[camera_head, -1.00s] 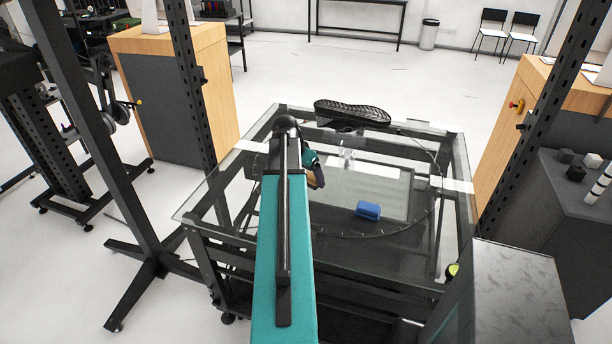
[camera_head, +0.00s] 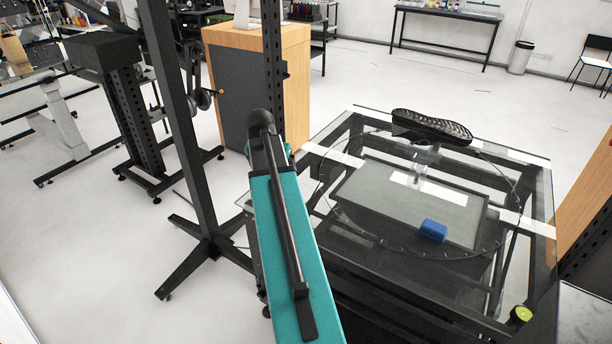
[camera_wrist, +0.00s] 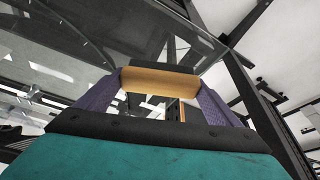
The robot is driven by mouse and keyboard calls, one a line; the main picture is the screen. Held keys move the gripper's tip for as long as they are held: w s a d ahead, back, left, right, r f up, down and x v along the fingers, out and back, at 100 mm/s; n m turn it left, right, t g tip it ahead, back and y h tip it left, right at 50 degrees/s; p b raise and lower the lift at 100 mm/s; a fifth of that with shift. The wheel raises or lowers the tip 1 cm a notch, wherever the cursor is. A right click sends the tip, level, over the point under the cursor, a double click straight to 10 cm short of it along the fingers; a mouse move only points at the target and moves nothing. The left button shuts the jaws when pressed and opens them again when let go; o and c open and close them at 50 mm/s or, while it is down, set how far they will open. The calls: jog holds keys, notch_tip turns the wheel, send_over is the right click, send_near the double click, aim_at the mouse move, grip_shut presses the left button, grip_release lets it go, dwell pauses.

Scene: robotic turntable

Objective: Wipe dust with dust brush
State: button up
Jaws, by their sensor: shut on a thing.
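My gripper (camera_wrist: 159,92) shows in the wrist view, its two purple fingers shut on the dust brush (camera_wrist: 160,82). The brush has a tan wooden body with a dark part along its upper edge. A glass pane shows above and behind it. In the head view my teal arm hides the gripper and brush, left of the glass-topped turntable table (camera_head: 375,262). A blue block (camera_head: 433,231) lies on the table. I cannot make out any dust.
A wooden cabinet with a dark front (camera_head: 240,95) stands behind my arm. A black post (camera_head: 178,130) on splayed feet stands left of the table. Another wooden cabinet (camera_head: 585,200) is at the right edge.

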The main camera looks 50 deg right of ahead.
jog(key=w+a+r+n+t+b, duration=0.1)
jog(key=w+a+n, duration=0.3)
jog(key=w+a, duration=0.7)
jog(key=w+a+r+n+y+b, duration=0.1)
jog(key=a+n, duration=0.2)
jog(key=a, duration=0.9)
jog(key=w+a+r+n+t+y+b, duration=0.1)
jog(key=w+a+n, duration=0.1)
jog(key=a, duration=1)
jog(key=w+a+r+n+y+b, duration=0.1)
jog(key=a+n, duration=0.3)
jog(key=a, duration=0.8)
jog(key=shift+w+a+r+t+y+b, duration=0.25)
jog(key=shift+w+r+t+y+b, duration=0.05)
jog(key=shift+w+r+y, duration=0.1)
jog(key=shift+s+f, duration=0.1)
jog(key=shift+s, duration=0.05)
